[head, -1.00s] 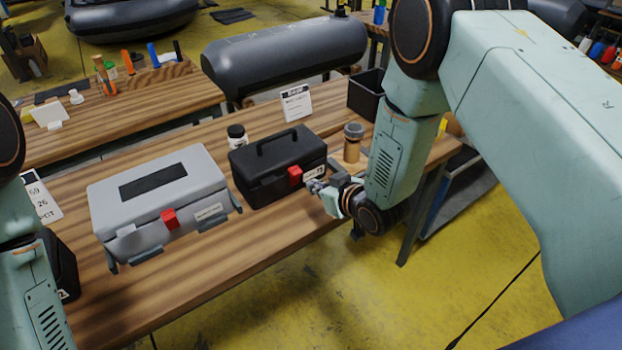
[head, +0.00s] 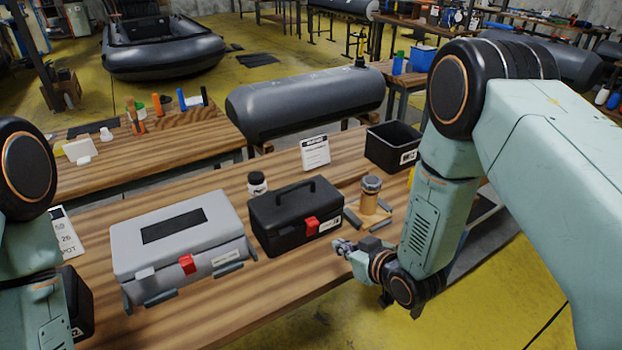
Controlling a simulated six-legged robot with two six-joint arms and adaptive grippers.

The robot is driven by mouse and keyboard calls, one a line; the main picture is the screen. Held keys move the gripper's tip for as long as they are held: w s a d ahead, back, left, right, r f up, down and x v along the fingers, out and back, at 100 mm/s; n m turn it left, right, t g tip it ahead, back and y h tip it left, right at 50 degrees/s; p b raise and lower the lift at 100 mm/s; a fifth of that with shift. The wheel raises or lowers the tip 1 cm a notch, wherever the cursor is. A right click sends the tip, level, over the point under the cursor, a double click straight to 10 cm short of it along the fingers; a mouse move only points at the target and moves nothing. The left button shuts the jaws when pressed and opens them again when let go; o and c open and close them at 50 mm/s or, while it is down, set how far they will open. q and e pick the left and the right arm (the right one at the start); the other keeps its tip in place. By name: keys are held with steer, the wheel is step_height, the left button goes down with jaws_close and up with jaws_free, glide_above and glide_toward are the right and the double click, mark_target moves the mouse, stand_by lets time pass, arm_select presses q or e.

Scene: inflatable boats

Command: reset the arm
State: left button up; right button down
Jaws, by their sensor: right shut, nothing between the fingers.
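My right gripper (head: 345,247) is shut and empty, just beyond the front edge of the wooden table, to the right of and below the black toolbox (head: 280,222). It looks apart from the toolbox. My left arm (head: 30,250) comes in at the left edge; its gripper is out of the picture. The grey case (head: 190,228) with a red latch stands closed on the table, left of the black toolbox. The toolbox is closed, its handle up and its latch red.
A black bin (head: 393,146) and a white sign (head: 315,152) stand farther back. Grey strips lie by the jar. Yellow floor (head: 440,325) is clear in front of the table.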

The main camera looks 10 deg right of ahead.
steer(key=s+d+f+m+g+h+b, duration=0.1)
steer(key=s+f+g+b, duration=0.2)
steer(key=s+f+b, duration=0.2)
steer(key=s+d+f+m+g+h+b, duration=0.1)
steer(key=s+f+g+b, duration=0.3)
steer(key=s+f, duration=0.7)
steer(key=s+d+f+m+g+h+b, duration=0.2)
steer(key=s+f, duration=0.6)
steer(key=s, duration=1.1)
steer(key=d+g+b, duration=0.1)
steer(key=g+b, duration=0.1)
steer(key=b, duration=0.1)
steer(key=shift+s+d+b, duration=0.25)
steer(key=shift+s+b, duration=0.05)
